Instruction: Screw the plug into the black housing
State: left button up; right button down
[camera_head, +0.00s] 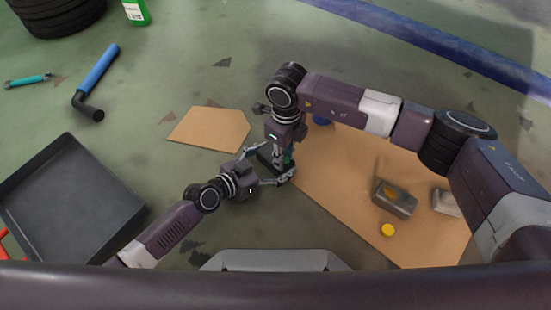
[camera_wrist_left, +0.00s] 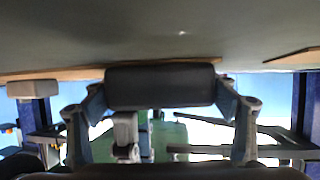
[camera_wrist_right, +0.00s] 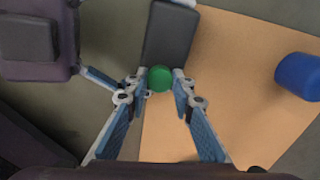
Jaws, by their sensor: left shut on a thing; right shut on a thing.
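The black housing (camera_head: 267,160) is a dark block held above the floor. My left gripper (camera_head: 272,166) is shut on it from the left; the left wrist view shows the housing (camera_wrist_left: 160,87) lying across between the fingers. The green plug (camera_wrist_right: 160,78) is at the near end of the housing (camera_wrist_right: 168,38) in the right wrist view. My right gripper (camera_wrist_right: 166,84) comes from above and is shut on the plug. In the head view the plug (camera_head: 287,160) is mostly hidden by the fingers. I cannot tell how deep it sits in the housing.
A cardboard sheet (camera_head: 345,190) lies beneath and to the right, bearing a grey block (camera_head: 394,198), a yellow cap (camera_head: 387,230) and a blue cylinder (camera_wrist_right: 298,77). A smaller cardboard piece (camera_head: 210,129), a black tray (camera_head: 75,200) and a blue-handled tool (camera_head: 97,72) lie left.

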jog(key=shift+m, duration=0.6)
jog(key=c, duration=1.7)
grip_release()
jog(key=shift+o, duration=0.2)
jog(key=shift+r, duration=2.3)
jog(key=shift+c, duration=0.3)
